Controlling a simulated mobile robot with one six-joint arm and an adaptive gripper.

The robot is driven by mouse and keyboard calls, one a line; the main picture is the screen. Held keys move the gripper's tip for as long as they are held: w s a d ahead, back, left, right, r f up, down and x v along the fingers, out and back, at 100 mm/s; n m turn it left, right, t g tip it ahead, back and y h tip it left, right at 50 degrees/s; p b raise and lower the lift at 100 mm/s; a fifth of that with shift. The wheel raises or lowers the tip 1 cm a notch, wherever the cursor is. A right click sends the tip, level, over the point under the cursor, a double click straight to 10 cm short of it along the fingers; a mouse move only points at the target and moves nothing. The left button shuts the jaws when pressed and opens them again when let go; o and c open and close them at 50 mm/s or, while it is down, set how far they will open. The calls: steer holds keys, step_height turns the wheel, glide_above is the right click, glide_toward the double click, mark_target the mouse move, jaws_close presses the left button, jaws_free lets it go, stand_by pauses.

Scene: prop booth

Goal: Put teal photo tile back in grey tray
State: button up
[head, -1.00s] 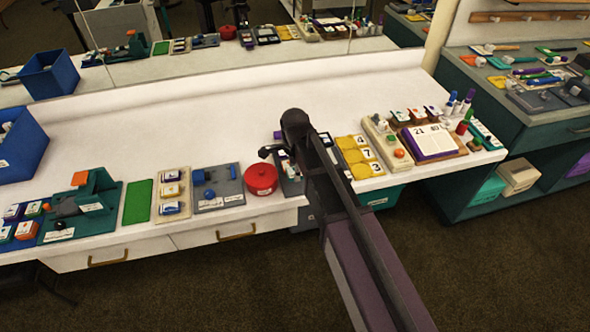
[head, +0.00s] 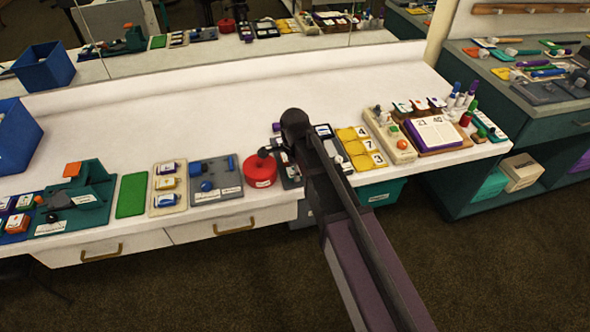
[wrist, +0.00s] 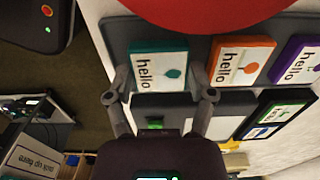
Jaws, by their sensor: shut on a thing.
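The teal photo tile (wrist: 160,68), with "hello" and a teal drawing on white, is between the two fingers of my gripper (wrist: 163,97) in the wrist view. The fingers are shut on its sides. It is over the grey tray (wrist: 116,38), level with an orange tile (wrist: 243,60) and a purple tile (wrist: 297,62). I cannot tell whether it touches the tray. In the head view my gripper (head: 268,152) is beside the red pot, and my arm hides most of the tray (head: 291,184). The tile is not clear there.
The red round pot (head: 258,170) is close to the tray's left in the head view. A tray with yellow number tiles (head: 355,148) is to the right, then a board with an orange button (head: 391,138). The bench behind (head: 230,110) is clear.

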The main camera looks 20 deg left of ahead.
steer(key=o, duration=1)
steer(key=shift+o, duration=0.2)
steer(key=shift+r, duration=0.2)
